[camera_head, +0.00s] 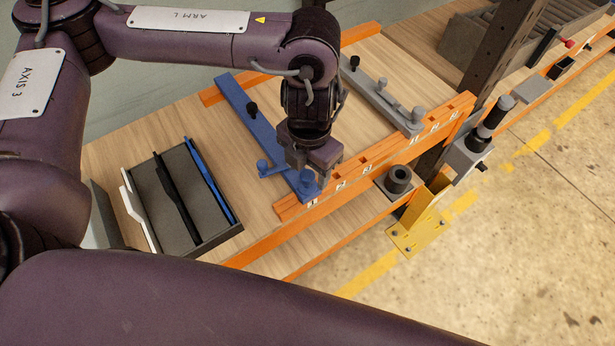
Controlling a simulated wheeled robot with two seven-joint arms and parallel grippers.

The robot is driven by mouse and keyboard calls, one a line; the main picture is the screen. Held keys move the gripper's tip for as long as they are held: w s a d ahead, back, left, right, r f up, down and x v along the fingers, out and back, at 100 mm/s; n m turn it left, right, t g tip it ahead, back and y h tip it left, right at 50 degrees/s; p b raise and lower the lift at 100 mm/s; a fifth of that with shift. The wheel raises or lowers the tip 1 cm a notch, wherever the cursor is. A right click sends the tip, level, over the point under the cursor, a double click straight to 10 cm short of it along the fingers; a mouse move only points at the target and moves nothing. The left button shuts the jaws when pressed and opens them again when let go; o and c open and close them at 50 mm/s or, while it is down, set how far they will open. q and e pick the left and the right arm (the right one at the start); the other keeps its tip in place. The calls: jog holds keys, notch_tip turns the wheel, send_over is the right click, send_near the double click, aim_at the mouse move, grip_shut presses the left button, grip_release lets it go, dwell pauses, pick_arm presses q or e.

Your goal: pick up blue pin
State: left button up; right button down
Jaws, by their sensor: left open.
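A blue bar (256,127) lies across the wooden table with a black knob on it. At its near end are two blue upright pieces: a knob-like pin (263,166) on the left and another blue piece (308,183) at the tip. I cannot tell for sure which one is the blue pin. My left gripper (314,165) points down just above and behind the tip piece, to the right of the left knob. It is open; its fingertips are partly hidden, and I see nothing held. My right gripper is not in view.
A grey tray (222,238) with white, black and blue strips stands at the left. A grey bar (375,90) with pins lies to the right. An orange slotted rail (375,152) runs along the table's front edge. A grey round socket (398,180) sits beyond the rail.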

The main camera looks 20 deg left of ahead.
aim_at(307, 174)
pick_arm(q)
jog(key=shift+w+a+f, duration=0.2)
jog(key=shift+f, duration=0.45)
jog(key=shift+w+a+f, duration=0.15)
jog(key=shift+f, duration=1.4)
jog(key=c, duration=1.1)
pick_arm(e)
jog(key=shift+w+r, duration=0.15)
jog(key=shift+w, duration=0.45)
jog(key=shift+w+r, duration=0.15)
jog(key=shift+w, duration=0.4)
